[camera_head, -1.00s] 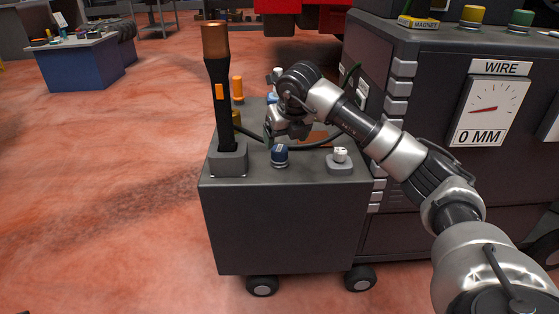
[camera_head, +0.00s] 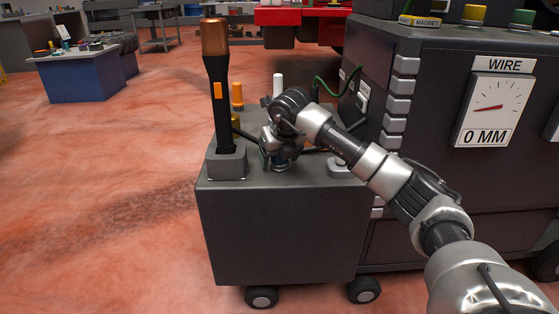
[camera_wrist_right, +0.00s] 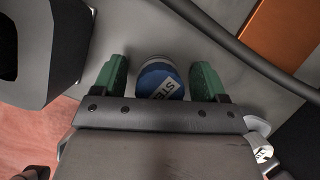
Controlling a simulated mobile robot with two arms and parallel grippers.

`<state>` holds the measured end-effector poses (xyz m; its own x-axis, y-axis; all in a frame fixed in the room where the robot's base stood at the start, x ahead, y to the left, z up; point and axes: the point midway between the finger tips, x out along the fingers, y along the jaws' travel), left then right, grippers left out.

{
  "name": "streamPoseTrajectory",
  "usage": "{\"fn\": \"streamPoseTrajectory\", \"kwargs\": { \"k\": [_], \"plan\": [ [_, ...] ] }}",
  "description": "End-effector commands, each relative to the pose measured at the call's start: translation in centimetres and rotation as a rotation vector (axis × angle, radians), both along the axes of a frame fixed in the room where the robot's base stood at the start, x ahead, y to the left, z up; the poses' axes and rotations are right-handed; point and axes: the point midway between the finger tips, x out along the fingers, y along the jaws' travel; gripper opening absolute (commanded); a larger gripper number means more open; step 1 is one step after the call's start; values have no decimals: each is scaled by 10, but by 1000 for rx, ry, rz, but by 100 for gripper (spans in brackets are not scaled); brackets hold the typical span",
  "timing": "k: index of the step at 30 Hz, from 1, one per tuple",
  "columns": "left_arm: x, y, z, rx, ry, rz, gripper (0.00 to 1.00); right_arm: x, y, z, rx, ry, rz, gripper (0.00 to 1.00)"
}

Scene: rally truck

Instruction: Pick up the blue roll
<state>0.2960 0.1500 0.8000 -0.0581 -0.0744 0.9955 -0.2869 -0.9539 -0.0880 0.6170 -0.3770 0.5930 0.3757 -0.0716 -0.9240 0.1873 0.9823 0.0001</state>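The blue roll (camera_head: 281,166) stands on the grey cart top (camera_head: 325,176) near its front edge, partly hidden by my right gripper (camera_head: 274,155) in the head view. In the right wrist view the roll (camera_wrist_right: 158,76) shows its blue top and part of a white label. It lies between the two green fingers of my right gripper (camera_wrist_right: 160,78). The fingers are spread, with a small gap on each side of the roll. My left gripper is not in view.
A tall black tool with a copper head (camera_head: 215,40) stands in a grey holder (camera_head: 226,163) left of the roll. A white-topped item (camera_head: 338,166) sits to the right. Orange (camera_head: 237,92) and white (camera_head: 278,84) cylinders stand behind. A dark cabinet (camera_head: 430,100) borders the right.

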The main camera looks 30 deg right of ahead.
Motion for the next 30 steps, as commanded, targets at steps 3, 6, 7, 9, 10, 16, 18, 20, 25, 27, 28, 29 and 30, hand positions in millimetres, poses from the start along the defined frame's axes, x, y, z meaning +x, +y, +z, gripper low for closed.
{"fn": "streamPoseTrajectory", "kwargs": {
  "k": [3, 6, 7, 9, 10, 16, 18, 20, 25, 27, 28, 29, 30],
  "plan": [
    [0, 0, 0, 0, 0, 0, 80, 0, 0, 0, 0, 0, 0, 54],
    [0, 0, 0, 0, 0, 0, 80, 0, 0, 0, 0, 0, 0, 39],
    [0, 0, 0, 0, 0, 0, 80, 0, 0, 0, 0, 0, 0, 34],
    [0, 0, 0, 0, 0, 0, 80, 0, 0, 0, 0, 0, 0, 23],
    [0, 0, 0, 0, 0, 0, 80, 0, 0, 1, 0, -1, 0, 23],
    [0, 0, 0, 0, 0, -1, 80, 0, 0, 1, 0, -1, 0, 23],
    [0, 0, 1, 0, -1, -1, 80, 0, 0, 3, 0, -1, 0, 23],
    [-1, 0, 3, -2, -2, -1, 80, 0, 0, 6, 1, -2, 0, 23],
    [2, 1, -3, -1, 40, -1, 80, 0, 0, 23, 1, -3, -1, 23],
    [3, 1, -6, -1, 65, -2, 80, 0, 0, 34, 0, -3, -1, 23],
    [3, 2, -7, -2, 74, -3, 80, 0, 0, 39, 0, -3, -1, 23],
    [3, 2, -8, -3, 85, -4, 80, 0, 0, 45, 0, -3, -1, 23],
    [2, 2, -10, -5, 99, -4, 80, -1, -4, 52, -1, -3, -4, 23]
  ]
}}
